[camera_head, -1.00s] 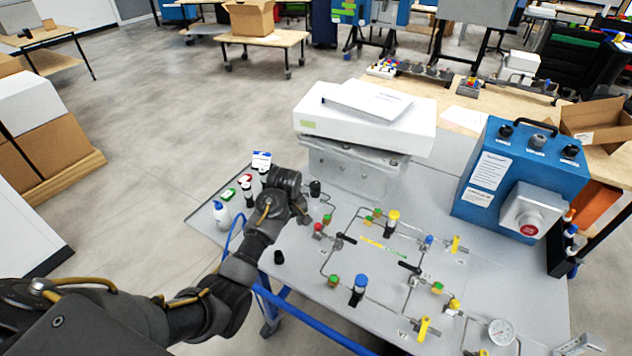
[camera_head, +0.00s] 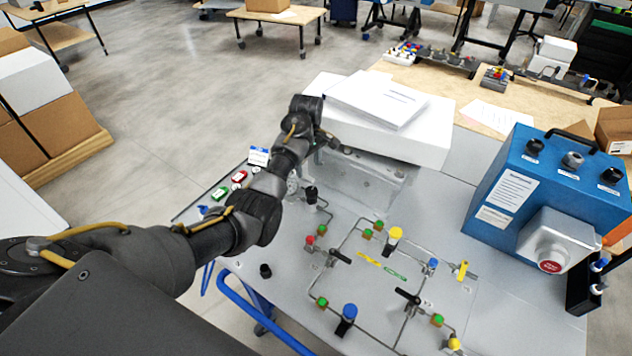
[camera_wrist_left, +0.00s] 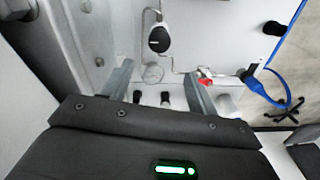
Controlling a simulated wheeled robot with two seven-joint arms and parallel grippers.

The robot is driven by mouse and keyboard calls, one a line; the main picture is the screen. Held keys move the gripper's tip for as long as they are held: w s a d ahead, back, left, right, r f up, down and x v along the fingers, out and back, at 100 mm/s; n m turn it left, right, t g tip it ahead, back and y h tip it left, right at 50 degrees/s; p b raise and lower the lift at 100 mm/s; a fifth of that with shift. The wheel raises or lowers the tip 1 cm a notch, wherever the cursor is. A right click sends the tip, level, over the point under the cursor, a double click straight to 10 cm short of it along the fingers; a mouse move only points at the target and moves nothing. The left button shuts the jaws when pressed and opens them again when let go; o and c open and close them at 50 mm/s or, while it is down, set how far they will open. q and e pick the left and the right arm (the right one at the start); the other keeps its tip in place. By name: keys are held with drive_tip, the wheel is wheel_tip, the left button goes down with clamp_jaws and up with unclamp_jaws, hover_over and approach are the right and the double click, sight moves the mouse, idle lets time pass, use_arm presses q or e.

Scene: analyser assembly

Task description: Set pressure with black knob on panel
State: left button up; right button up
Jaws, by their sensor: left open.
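The grey panel (camera_head: 300,265) lies on the table in the head view, with tubing, valves and coloured knobs. A black knob (camera_head: 311,193) stands near its upper left part, and another black cap (camera_head: 265,270) sits at the left edge. My left gripper (camera_head: 346,149) is up beside the white box, above and behind the first black knob, holding nothing visible. In the left wrist view its two fingers (camera_wrist_left: 158,72) are apart, with a black knob (camera_wrist_left: 159,40) and a round clear gauge (camera_wrist_left: 153,73) seen beyond them. I cannot tell the distance. My right gripper is not in view.
A white box (camera_head: 400,125) on a metal base stands close to my left gripper. A blue control box (camera_head: 530,210) with a red button stands at the right. Small red and green items (camera_head: 239,176) lie at the panel's left edge.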

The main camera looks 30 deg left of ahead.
sight(311, 190)
use_arm(q)
drive_tip(key=f, duration=0.1)
drive_tip(key=d+f+p, duration=0.1)
drive_tip(key=f, duration=0.1)
drive_tip(key=shift+s+f, duration=0.1)
drive_tip(key=shift+s, duration=0.05)
wheel_tip(311, 190, down, 6)
drive_tip(key=shift+a, duration=0.1)
drive_tip(key=shift+f, duration=0.65)
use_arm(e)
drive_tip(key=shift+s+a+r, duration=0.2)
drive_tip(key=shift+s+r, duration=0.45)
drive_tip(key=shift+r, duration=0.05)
use_arm(q)
drive_tip(key=c, duration=1)
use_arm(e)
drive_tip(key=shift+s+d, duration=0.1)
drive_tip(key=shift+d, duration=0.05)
